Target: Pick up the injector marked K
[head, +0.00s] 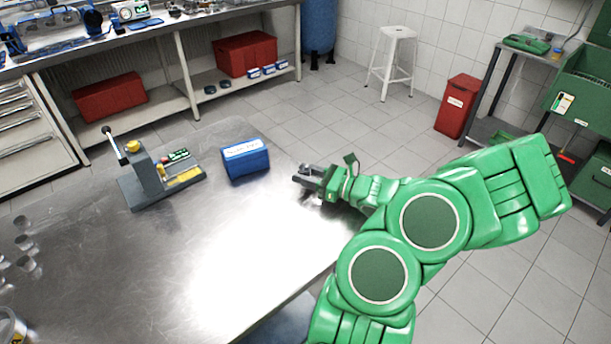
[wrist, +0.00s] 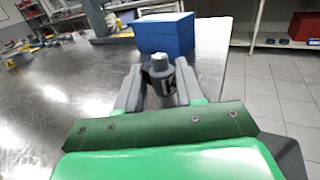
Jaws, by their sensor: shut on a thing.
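My gripper (head: 303,177) is over the right part of the metal table. In the wrist view its two grey fingers (wrist: 160,88) are shut on a small injector (wrist: 162,66).
A blue box (head: 246,162) with a white label stands left of my gripper. A grey bench fixture (head: 150,181) stands further left. Clear cups (head: 27,250) stand at the left edge. The steel table (head: 200,265) is bare in the middle.

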